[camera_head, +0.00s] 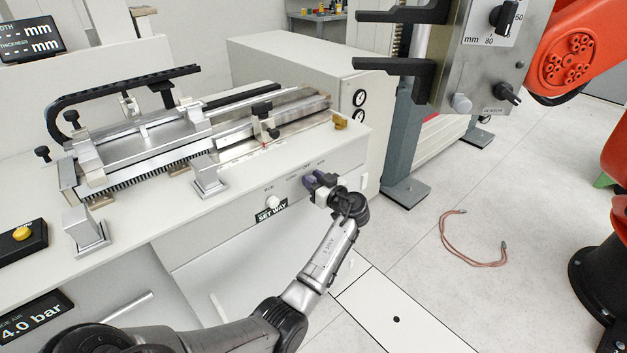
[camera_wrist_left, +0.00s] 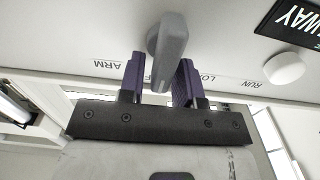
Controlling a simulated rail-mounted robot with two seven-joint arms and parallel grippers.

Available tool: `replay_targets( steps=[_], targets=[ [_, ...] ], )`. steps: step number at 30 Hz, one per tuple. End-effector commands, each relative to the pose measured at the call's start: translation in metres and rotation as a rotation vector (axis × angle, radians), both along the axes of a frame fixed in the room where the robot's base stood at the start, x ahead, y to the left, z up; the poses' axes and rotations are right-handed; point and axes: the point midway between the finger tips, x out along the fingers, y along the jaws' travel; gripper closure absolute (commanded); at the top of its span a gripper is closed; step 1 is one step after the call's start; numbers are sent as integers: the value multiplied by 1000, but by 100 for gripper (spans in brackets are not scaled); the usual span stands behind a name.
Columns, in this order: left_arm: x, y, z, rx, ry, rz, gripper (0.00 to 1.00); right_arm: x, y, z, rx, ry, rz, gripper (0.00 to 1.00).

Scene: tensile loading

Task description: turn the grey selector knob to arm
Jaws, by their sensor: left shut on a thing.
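The grey selector knob (camera_wrist_left: 170,45) sits on the pale front panel of the bench, seen upside down in the left wrist view. Its bar lies between the two purple fingers of my left gripper (camera_wrist_left: 158,82), which is shut on it. The ARM label (camera_wrist_left: 110,64) is left of the knob in that view. A label beside the bar is partly hidden by the fingers. In the head view my left gripper (camera_head: 314,183) is at the panel's right part and hides most of the knob. My right gripper is not in view.
A round white button (camera_wrist_left: 284,68) marked RUN and a black SET WAY display (camera_head: 271,212) are beside the knob. Metal fixtures (camera_head: 150,135) cover the bench top. An orange robot arm (camera_head: 580,60) stands at the right. A reddish cable (camera_head: 470,255) lies on the floor.

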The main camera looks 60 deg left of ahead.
Motion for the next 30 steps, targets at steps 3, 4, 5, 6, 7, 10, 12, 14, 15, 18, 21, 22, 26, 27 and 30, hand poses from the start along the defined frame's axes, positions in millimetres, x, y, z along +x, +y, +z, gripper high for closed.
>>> replay_targets(
  steps=[3, 4, 5, 6, 7, 10, 12, 14, 15, 18, 21, 22, 26, 27, 30],
  targets=[
    [0, 0, 0, 0, 3, 0, 92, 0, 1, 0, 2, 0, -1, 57],
    [0, 0, 0, -1, 7, 0, 92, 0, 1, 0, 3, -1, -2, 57],
    [0, 0, 0, -2, 11, 0, 92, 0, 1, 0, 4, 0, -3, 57],
    [1, 0, 0, -3, 19, 0, 92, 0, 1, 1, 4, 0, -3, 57],
    [1, 0, 0, -4, 27, 0, 92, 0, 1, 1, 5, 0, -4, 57],
    [2, 0, 0, -11, 70, 0, 92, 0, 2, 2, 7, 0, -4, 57],
    [3, 0, 0, -18, 114, 0, 92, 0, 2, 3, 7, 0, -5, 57],
    [4, 1, 1, -24, 158, 0, 92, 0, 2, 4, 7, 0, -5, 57],
    [4, 1, 1, -29, 190, 0, 92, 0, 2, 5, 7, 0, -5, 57],
    [6, 1, 1, -42, 276, 0, 92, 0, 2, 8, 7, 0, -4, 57],
    [8, 1, 0, -57, 362, 1, 92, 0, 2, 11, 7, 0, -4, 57],
    [9, 2, 0, -61, 387, 1, 92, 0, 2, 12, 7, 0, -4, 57],
    [11, 2, -1, -79, 493, 0, 92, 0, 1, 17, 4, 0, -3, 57],
    [12, 2, -1, -83, 521, 0, 92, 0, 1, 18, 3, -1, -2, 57],
    [13, 2, -2, -94, 591, -1, 92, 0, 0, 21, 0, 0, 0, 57]
  ],
)
